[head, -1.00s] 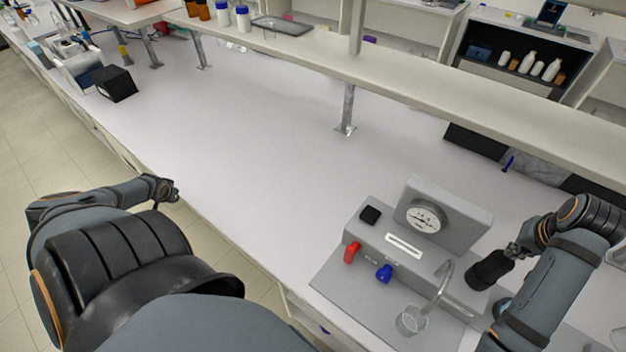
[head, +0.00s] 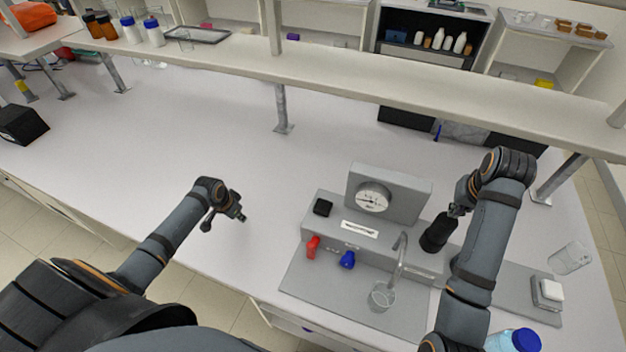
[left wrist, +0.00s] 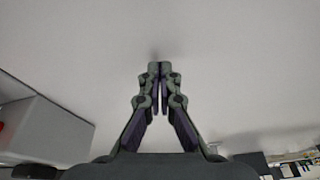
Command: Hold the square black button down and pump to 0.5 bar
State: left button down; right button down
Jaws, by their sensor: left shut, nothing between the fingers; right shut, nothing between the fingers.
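The grey membrane rig (head: 330,237) stands on the bench. The square black button (head: 323,207) is on its top left, with a round pressure gauge (head: 373,197) to its right; the needle is too small to read. My left gripper (head: 241,217) is shut and empty, in the air left of the rig and apart from the button. In the left wrist view its fingertips (left wrist: 159,66) meet. My right gripper (head: 458,210) is shut at the black cylindrical pump handle (head: 438,233) on the rig's right; I cannot tell whether it touches it.
A red knob (head: 313,246) and a blue knob (head: 347,260) are on the rig's front. A clear beaker (head: 382,296) stands below the curved spout (head: 401,255). A blue-capped bottle (head: 524,341) is front right. The bench left of the rig is clear.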

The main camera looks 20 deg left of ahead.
pick_arm(q)
jog(key=w+d+r+m+h, duration=0.1)
jog(key=w+d+r, duration=0.3)
jog(key=d, duration=0.4)
jog(key=w+d+r+m, duration=0.1)
jog(key=w+d+r, duration=0.25)
jog(key=d, duration=0.45)
notch_tip(320, 180, up, 12)
jog(key=m, duration=0.1)
send_over(325, 206)
pick_arm(e)
jog(key=shift+d, duration=0.1)
pick_arm(q)
jog(key=shift+a+f, duration=0.1)
jog(key=shift+f, duration=3.25)
jog(key=shift+f, duration=0.95)
jog(key=shift+s+f, duration=0.1)
jog(key=shift+f, duration=0.55)
jog(key=shift+s+f, duration=0.15)
jog(key=shift+f, duration=0.1)
